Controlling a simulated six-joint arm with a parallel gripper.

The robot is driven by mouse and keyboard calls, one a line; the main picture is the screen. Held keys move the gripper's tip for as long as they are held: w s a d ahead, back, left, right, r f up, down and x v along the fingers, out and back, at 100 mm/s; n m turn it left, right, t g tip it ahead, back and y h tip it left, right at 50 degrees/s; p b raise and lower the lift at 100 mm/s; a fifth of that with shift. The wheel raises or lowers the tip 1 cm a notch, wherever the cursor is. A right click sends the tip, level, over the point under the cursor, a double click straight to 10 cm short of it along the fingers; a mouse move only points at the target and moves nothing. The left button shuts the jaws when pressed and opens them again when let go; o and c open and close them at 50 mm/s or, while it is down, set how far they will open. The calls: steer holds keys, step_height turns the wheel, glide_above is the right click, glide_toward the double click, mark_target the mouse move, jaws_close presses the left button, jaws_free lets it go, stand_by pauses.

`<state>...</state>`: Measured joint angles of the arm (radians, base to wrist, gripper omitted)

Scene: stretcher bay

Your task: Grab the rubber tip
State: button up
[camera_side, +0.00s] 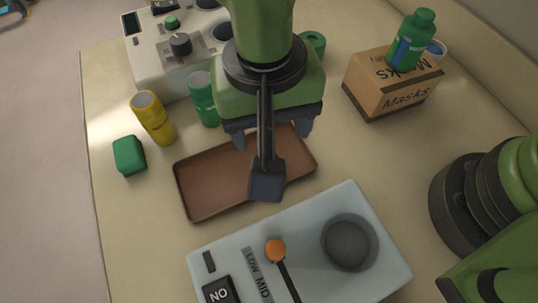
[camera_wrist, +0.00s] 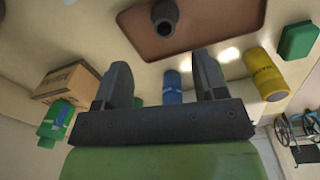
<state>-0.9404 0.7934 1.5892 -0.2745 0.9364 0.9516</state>
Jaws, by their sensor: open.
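The rubber tip appears to be the dark grey, hollow-ended cylinder (camera_wrist: 165,16) at the top of the wrist view. It stands on the brown tray (camera_wrist: 130,30), beyond my gripper's fingers. My gripper (camera_side: 270,139) is above the tray's far edge in that view. In the wrist view my gripper (camera_wrist: 161,62) has its two fingers wide apart with nothing held between them.
A yellow cylinder (camera_side: 153,119), green cylinder (camera_side: 203,99) and green block (camera_side: 129,156) stand left of my gripper. A Masks box (camera_side: 391,85) with a green bottle (camera_side: 412,40) on it is right. A pale control panel (camera_side: 310,230) lies in front. A blue cylinder (camera_wrist: 172,88) shows between the fingers.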

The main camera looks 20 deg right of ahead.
step_height(320, 180, down, 4)
steer(key=shift+f, duration=0.2)
step_height(320, 180, down, 5)
steer(key=shift+a+f, duration=0.1)
steer(key=shift+a, duration=0.05)
steer(key=shift+c, duration=0.3)
steer(key=c, duration=0.9)
